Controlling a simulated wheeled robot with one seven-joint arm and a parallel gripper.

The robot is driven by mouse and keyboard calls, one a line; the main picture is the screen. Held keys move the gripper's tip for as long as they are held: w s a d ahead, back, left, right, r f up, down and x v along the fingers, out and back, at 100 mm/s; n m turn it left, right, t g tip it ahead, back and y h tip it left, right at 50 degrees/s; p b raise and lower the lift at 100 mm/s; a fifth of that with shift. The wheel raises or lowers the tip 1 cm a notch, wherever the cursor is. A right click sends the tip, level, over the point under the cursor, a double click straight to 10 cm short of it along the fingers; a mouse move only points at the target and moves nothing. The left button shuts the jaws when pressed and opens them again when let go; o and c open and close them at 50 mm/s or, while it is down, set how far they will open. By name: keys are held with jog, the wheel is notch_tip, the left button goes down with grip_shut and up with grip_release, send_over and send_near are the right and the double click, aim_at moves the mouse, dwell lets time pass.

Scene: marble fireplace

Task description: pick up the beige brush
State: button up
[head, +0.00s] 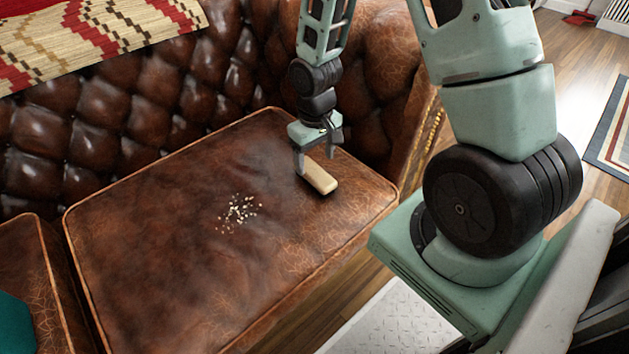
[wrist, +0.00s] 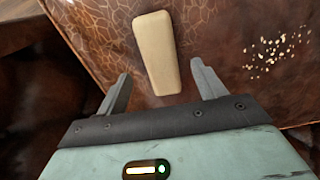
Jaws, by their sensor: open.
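The beige brush (head: 319,178) lies on the brown leather seat cushion, near its right end. In the wrist view the brush (wrist: 157,55) is a pale oblong block, its near end just ahead of the gap between my fingers. My gripper (head: 317,162) is above the cushion at the back end of the brush, pointing down. In the wrist view my gripper (wrist: 162,85) is open, with one finger on each side of the brush's line and nothing held. Whether the fingers touch the cushion I cannot tell.
The seat cushion (head: 150,240) has scattered light crumbs (head: 238,213) left of the brush. The tufted sofa back (head: 120,120) and the sofa arm (head: 385,90) rise behind and to the right. A patterned blanket (head: 90,40) lies over the back. The cushion's left part is clear.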

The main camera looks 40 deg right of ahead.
aim_at(315, 171)
notch_tip(315, 171, down, 6)
jog(key=b, duration=0.3)
jog(key=shift+r, duration=0.35)
jog(key=c, duration=1.1)
